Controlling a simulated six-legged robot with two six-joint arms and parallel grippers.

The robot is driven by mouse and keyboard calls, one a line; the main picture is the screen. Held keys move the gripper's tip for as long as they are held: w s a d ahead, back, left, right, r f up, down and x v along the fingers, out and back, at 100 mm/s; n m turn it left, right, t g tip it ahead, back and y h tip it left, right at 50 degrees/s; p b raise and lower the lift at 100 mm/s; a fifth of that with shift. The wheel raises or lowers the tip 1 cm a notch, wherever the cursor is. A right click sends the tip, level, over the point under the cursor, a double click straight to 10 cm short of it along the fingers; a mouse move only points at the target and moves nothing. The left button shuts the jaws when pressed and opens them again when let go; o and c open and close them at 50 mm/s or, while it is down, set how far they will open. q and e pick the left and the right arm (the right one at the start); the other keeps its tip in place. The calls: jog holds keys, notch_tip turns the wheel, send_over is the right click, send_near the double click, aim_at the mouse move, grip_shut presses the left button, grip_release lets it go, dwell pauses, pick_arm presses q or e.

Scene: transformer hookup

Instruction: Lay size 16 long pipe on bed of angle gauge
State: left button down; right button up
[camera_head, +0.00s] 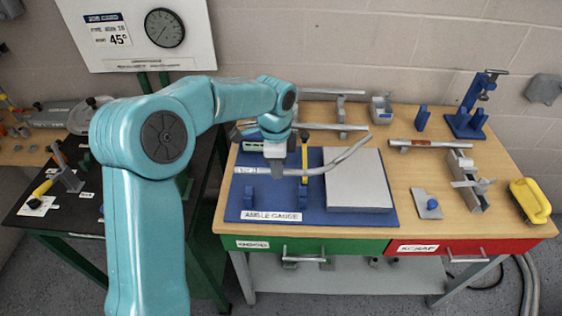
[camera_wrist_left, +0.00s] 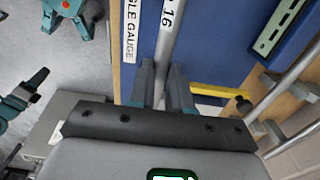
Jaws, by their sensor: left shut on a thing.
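My left gripper (camera_head: 277,165) is shut on a grey bent pipe (camera_head: 313,171) over the blue board of the angle gauge (camera_head: 234,205). The pipe's straight end points left and its bent end rises to the upper right, over a grey plate (camera_head: 360,187). In the left wrist view, the fingers (camera_wrist_left: 160,95) close around the pipe (camera_wrist_left: 175,40), whose white tag reads 16. The gauge has a yellow pointer (camera_head: 304,163) and small blue posts (camera_head: 250,198). I cannot tell whether the pipe touches the gauge. My right gripper is not in view.
More pipes lie on racks behind the gauge (camera_head: 335,127) and at right (camera_head: 430,143). A grey clamp (camera_head: 468,185), a blue stand (camera_head: 468,122) and a yellow-handled tool (camera_head: 531,200) occupy the right side. A sign board reading 45° (camera_head: 119,40) stands behind.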

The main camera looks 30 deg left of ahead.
pick_arm(q)
jog(key=shift+s+r, duration=0.15)
jog(key=shift+s, duration=0.15)
jog(key=shift+s+a, duration=0.15)
jog(key=shift+s, duration=0.1)
jog(key=shift+a, duration=0.1)
jog(key=shift+w+f, duration=0.2)
jog(key=shift+w, duration=0.15)
jog(key=shift+d+f+b, duration=0.15)
jog(key=shift+d+b, duration=0.05)
jog(key=shift+b, duration=0.2)
notch_tip(320, 180, down, 4)
jog(key=shift+s+r+b, duration=0.1)
jog(key=shift+r+b, duration=0.15)
jog(key=shift+b, duration=0.95)
jog(key=shift+s+a+f+b, duration=0.15)
jog(key=shift+s+f+b, duration=0.05)
jog(key=shift+f+b, duration=0.6)
jog(key=shift+w+f, duration=0.2)
jog(key=shift+f, duration=0.3)
jog(key=shift+s+r, duration=0.1)
jog(key=shift+s, duration=0.1)
jog(key=c, duration=1.2)
grip_release()
jog(key=shift+o, duration=1.1)
jog(key=shift+w, duration=0.15)
